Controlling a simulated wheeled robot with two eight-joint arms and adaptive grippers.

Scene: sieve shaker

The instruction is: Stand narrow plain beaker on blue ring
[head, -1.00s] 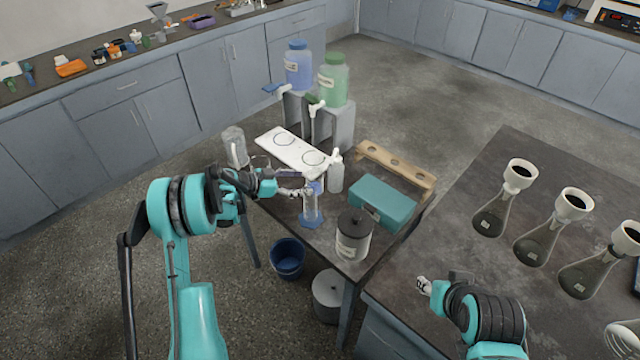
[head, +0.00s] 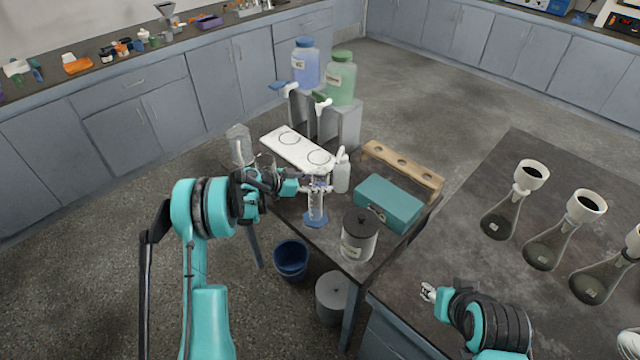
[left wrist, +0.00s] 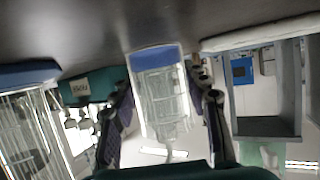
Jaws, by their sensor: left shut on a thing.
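My left gripper (head: 318,187) is shut on a narrow clear glass beaker. In the left wrist view, which looks upside down, the beaker (left wrist: 163,98) sits between both fingers, with a blue band at its base end. In the head view the gripper and a clear cylinder with a blue foot (head: 316,220) mostly hide it. I cannot tell whether it touches the table. A white board (head: 284,149) with two ring outlines lies behind and left of the gripper; the ring colours are hard to tell. My right gripper (head: 428,292) is over the right bench, its fingers too small to judge.
The blue-footed cylinder stands close beside the held beaker. A white bottle (head: 342,174), teal box (head: 388,203), lidded jar (head: 359,236) and wooden rack (head: 402,168) stand to the right. A glass jug (head: 240,147) is at left. Blue and green carboys (head: 341,78) stand behind the board.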

